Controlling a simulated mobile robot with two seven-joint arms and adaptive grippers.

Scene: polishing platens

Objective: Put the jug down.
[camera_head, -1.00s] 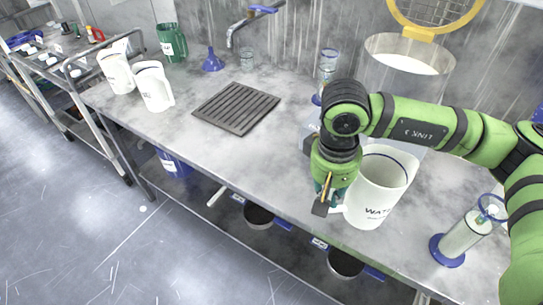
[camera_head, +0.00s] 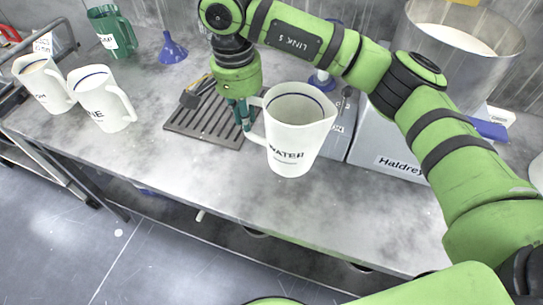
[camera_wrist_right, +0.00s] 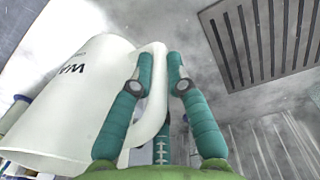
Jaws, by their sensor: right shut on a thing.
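A white jug marked "WATER" (camera_head: 292,135) stands upright in the head view, its open top facing up. My right gripper (camera_head: 245,118) is shut on the jug's handle, at the jug's left side. In the right wrist view the jug (camera_wrist_right: 75,95) fills the left part, and the teal fingers (camera_wrist_right: 160,75) lie on both sides of the handle. I cannot tell from the head view whether the jug's base touches the worktop (camera_head: 230,180). My left gripper does not show.
A dark slatted drain mat (camera_head: 205,122) lies left of the jug and behind it. Two white jugs (camera_head: 105,105) (camera_head: 42,88), a green jug (camera_head: 112,35) and a blue funnel (camera_head: 172,50) stand farther left. A grey box (camera_head: 385,140) is at right. The front worktop is bare.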

